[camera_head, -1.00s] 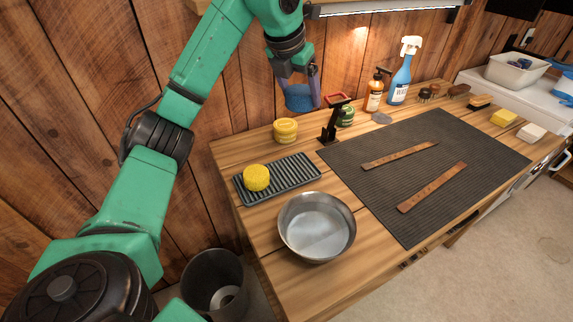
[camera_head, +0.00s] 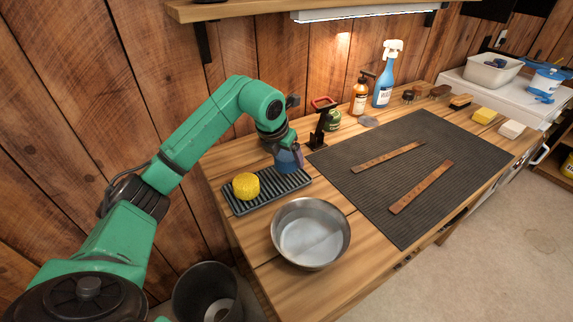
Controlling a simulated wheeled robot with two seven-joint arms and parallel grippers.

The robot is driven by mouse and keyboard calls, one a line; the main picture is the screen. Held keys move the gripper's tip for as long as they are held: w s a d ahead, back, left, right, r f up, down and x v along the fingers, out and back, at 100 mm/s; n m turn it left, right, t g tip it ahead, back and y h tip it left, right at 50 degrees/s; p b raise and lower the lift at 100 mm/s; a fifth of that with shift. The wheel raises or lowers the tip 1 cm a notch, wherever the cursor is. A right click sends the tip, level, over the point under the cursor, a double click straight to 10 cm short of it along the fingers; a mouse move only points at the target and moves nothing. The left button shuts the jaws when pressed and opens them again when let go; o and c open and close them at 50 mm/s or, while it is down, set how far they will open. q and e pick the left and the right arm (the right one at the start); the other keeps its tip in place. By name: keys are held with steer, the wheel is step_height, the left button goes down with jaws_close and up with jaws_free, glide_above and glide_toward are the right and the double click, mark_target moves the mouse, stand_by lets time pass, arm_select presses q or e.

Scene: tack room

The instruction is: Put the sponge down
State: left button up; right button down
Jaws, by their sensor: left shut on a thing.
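My left gripper (camera_head: 287,166) is shut on a blue sponge (camera_head: 290,157). It points down at the right end of the dark ribbed tray (camera_head: 262,193). The gripper and arm partly hide the sponge, and I cannot tell whether it touches the tray. A round yellow sponge (camera_head: 246,186) rests on the left part of the same tray. My right gripper is not in view.
A metal bowl (camera_head: 311,233) stands in front of the tray. A dark mat (camera_head: 405,215) with two leather straps (camera_head: 421,187) covers the bench's middle.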

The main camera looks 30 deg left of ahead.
mark_target(286, 166)
arm_select(q)
steer(key=shift+f, duration=1.55)
steer(key=o, duration=1.1)
steer(key=shift+f, duration=0.1)
steer(key=shift+s+a+r, duration=0.1)
steer(key=shift+s+r, duration=0.05)
steer(key=shift+r, duration=0.45)
steer(key=v, duration=1.1)
steer(key=shift+b, duration=0.35)
jaws_close()
